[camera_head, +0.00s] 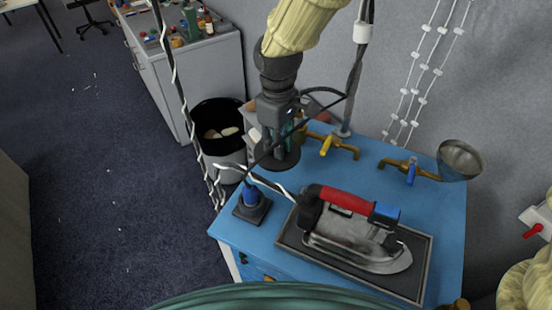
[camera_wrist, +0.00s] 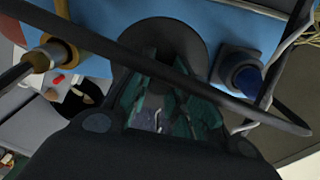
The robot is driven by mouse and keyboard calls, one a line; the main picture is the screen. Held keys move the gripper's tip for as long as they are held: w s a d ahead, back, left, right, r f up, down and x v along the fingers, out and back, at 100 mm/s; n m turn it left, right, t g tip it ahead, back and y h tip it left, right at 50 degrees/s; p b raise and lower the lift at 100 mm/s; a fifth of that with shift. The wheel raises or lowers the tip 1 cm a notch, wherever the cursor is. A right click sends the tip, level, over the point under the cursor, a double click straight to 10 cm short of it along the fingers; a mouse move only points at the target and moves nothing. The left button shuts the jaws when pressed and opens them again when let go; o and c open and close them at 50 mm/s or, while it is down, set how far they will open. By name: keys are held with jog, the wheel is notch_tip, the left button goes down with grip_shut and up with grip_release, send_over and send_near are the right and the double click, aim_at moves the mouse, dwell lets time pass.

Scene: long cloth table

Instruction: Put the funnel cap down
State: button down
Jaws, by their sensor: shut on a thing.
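My gripper (camera_head: 286,138) is at the back left of the blue table, pointing down, with its fingers shut. Below the fingers is a dark round disc, which I take to be the funnel cap (camera_head: 281,160). In the wrist view the cap (camera_wrist: 185,38) shows as a wide dark disc beyond the teal finger pads of my gripper (camera_wrist: 165,112). The part between the pads is mostly hidden. The disc is over or on the blue top near its left edge; I cannot tell whether it touches.
An iron (camera_head: 350,230) lies on a dark tray (camera_head: 405,292). A blue-topped piece on a black square base (camera_head: 252,211) stands close to the cap. Brass taps (camera_head: 340,146) and a metal bowl (camera_head: 460,160) are at the back. A black-lined bin (camera_head: 218,150) stands left. Cables cross near my gripper.

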aim_at(277, 161)
jog(key=shift+f, duration=0.85)
jog(key=shift+s+f+p, duration=0.1)
jog(key=shift+f+p, duration=0.25)
jog(key=shift+f, duration=0.1)
notch_tip(277, 161, down, 3)
jog(key=shift+f+p, duration=0.2)
jog(key=shift+p, duration=0.35)
jog(key=shift+f, duration=0.1)
jog(key=shift+f, duration=0.1)
jog(key=c, duration=1.3)
grip_release()
notch_tip(277, 161, up, 12)
jog(key=b, duration=0.3)
